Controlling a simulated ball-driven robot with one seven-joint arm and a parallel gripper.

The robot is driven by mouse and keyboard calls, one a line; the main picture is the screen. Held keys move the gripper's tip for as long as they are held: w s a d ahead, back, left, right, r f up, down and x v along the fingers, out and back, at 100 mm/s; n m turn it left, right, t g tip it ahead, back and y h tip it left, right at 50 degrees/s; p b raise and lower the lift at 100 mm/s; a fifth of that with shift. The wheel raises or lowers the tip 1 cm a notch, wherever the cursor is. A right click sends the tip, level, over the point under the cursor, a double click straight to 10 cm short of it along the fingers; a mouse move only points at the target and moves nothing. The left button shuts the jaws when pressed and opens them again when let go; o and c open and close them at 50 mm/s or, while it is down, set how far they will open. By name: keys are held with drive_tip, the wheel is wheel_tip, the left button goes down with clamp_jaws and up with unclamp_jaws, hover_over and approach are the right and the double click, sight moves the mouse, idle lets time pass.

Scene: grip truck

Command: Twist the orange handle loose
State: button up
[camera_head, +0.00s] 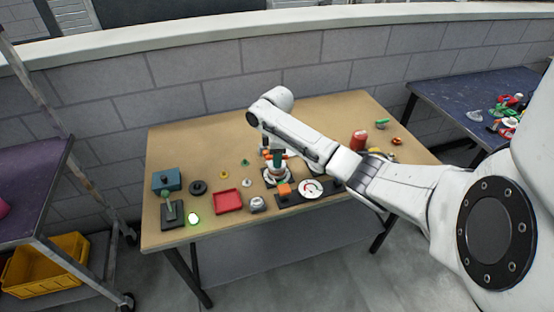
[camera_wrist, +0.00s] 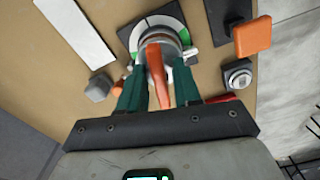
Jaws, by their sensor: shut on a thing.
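The orange handle (camera_wrist: 156,62) stands on a round metal base (camera_wrist: 170,42) in the wrist view. The base sits on a dark square plate with a green and white dial (camera_wrist: 157,20). My gripper (camera_wrist: 158,85) has its two dark green fingers either side of the handle and is shut on it. The exact contact is partly hidden by the fingers. In the head view, my gripper (camera_head: 278,157) points down at this fixture, and the dial plate (camera_head: 268,181) shows below it. The arm hides part of the area behind.
An orange square knob (camera_wrist: 253,36) and a metal button (camera_wrist: 238,75) stand close on the right in the wrist view. A grey knob (camera_wrist: 98,88) is on the left. In the head view, a gauge (camera_head: 311,188), red tray (camera_head: 228,202) and blue box (camera_head: 166,179) share the table.

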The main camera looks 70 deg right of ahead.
drive_tip(key=shift+s+f+n+p, duration=0.1)
drive_tip(key=shift+n+p, duration=0.2)
drive_tip(key=shift+n, duration=3.1)
drive_tip(key=o, duration=0.7)
drive_tip(key=shift+a, duration=0.1)
drive_tip(key=shift+c, duration=0.2)
wheel_tip(320, 180, up, 5)
drive_tip(key=p, duration=0.4)
drive_tip(key=shift+p, duration=0.4)
drive_tip(key=shift+r, duration=1.35)
